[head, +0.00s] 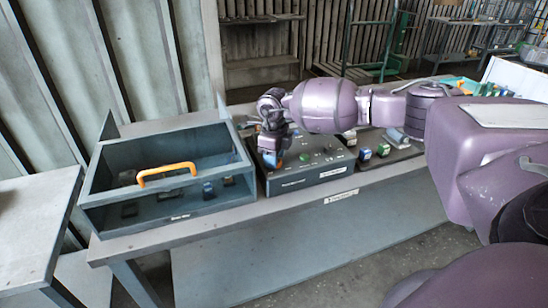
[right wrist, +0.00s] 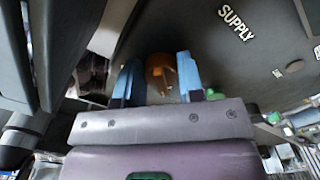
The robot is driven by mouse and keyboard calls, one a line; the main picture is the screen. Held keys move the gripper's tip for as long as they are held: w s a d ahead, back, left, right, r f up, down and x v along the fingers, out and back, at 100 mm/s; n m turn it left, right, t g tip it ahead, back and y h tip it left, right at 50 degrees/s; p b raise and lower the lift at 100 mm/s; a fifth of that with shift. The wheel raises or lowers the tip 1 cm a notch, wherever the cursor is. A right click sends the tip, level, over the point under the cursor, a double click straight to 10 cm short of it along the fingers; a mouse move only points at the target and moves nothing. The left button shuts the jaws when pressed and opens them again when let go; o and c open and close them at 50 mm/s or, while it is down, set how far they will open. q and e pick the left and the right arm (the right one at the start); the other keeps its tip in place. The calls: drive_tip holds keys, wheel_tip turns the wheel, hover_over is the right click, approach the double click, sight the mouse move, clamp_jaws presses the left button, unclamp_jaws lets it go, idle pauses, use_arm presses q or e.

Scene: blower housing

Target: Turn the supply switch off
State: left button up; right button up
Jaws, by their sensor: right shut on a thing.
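The grey control box (head: 310,178) stands on the bench, with small knobs and switches on its top. In the right wrist view the white word SUPPLY (right wrist: 236,22) is on its dark top face. My right gripper (head: 272,158) reaches down over the left part of the box. In the right wrist view its two blue fingers (right wrist: 159,78) are on either side of a brown-orange switch knob (right wrist: 160,68) and shut on it. The SUPPLY label is up and right of this knob. The knob's exact setting is hard to tell. My left gripper is not in view.
A grey clear-sided case with an orange handle (head: 167,172) stands left of the control box. Small coloured parts (head: 366,155) lie on a dark tray to the right. The bench (head: 230,218) has a narrow clear front edge. A side table (head: 30,225) stands at far left.

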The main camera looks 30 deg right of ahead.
drive_tip(key=o, duration=0.9)
wheel_tip(320, 180, up, 11)
drive_tip(key=shift+f, duration=0.1)
idle(0.3)
drive_tip(key=shift+s, duration=0.1)
